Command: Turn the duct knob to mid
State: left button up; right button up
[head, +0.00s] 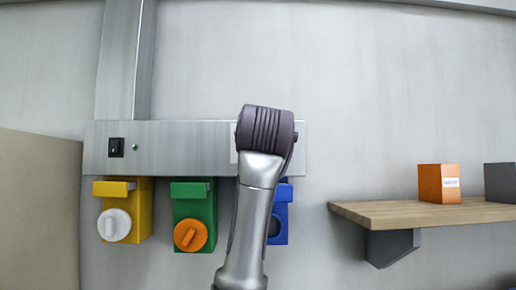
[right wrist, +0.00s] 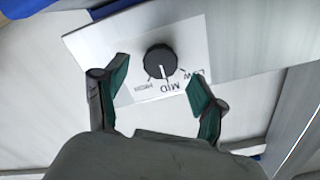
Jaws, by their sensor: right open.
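The duct knob (right wrist: 160,61) is round and black on a white label plate marked LOW, MID and HIGH. Its white pointer line points down in the right wrist view, roughly at the MID mark. My right gripper (right wrist: 158,73) is open, with one teal-padded finger on each side of the knob. Both fingers look apart from it, and nothing is held. In the head view my right arm covers the knob and most of its plate on the grey metal duct box (head: 190,147). My left gripper is not in view.
Below hang a yellow unit (head: 140,200), a green unit (head: 194,203) and a partly hidden blue unit (head: 283,215). A wooden shelf (head: 380,211) with an orange box (head: 430,184) is at right.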

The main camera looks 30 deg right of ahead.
jog(key=v, duration=0.8)
jog(key=shift+s, duration=0.25)
jog(key=shift+a, duration=0.1)
